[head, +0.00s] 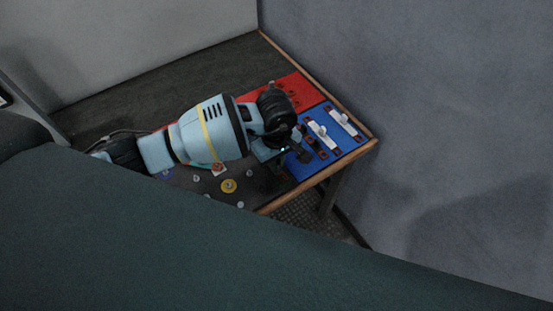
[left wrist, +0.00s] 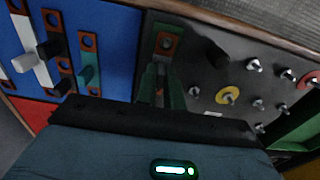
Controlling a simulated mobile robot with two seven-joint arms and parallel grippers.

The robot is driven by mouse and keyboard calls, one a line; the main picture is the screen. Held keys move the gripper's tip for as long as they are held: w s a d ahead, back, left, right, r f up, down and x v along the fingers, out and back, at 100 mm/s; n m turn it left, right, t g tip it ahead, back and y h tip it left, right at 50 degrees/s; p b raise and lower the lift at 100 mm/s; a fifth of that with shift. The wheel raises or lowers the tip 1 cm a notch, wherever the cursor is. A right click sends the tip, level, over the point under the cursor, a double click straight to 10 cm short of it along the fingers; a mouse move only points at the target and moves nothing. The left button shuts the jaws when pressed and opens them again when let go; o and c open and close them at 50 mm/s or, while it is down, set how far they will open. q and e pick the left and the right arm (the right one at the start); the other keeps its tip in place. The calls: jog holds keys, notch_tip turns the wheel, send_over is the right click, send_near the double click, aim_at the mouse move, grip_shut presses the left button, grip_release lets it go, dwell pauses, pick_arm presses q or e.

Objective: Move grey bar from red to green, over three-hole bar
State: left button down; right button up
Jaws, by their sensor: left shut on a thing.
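My left gripper (head: 285,150) is over the edge of the blue panel. In the left wrist view its fingers (left wrist: 160,85) are shut on a dark greenish-grey bar, apparently the grey bar (left wrist: 165,43), whose brown end has a hole. The fingers hide the rest of it. The red panel (head: 308,92) is behind the gripper, and its corner shows in the left wrist view (left wrist: 30,116). A green area (left wrist: 300,132) shows at the lower right of the left wrist view. I cannot make out which bar has three holes. My right gripper is not in view.
The blue panel (head: 350,146) carries white bars (head: 322,133), dark bars with brown ends and a teal bar (left wrist: 88,64). The dark panel beside it has several pegs and a yellow ring (head: 228,186). A wall (head: 450,110) stands close beyond the table's wooden edge (head: 318,178).

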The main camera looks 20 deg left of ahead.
pick_arm(q)
jog(key=c, duration=1.4)
grip_release()
jog(key=shift+c, duration=0.2)
notch_tip(320, 180, up, 8)
jog(key=shift+f, duration=0.1)
jog(key=shift+s, duration=0.1)
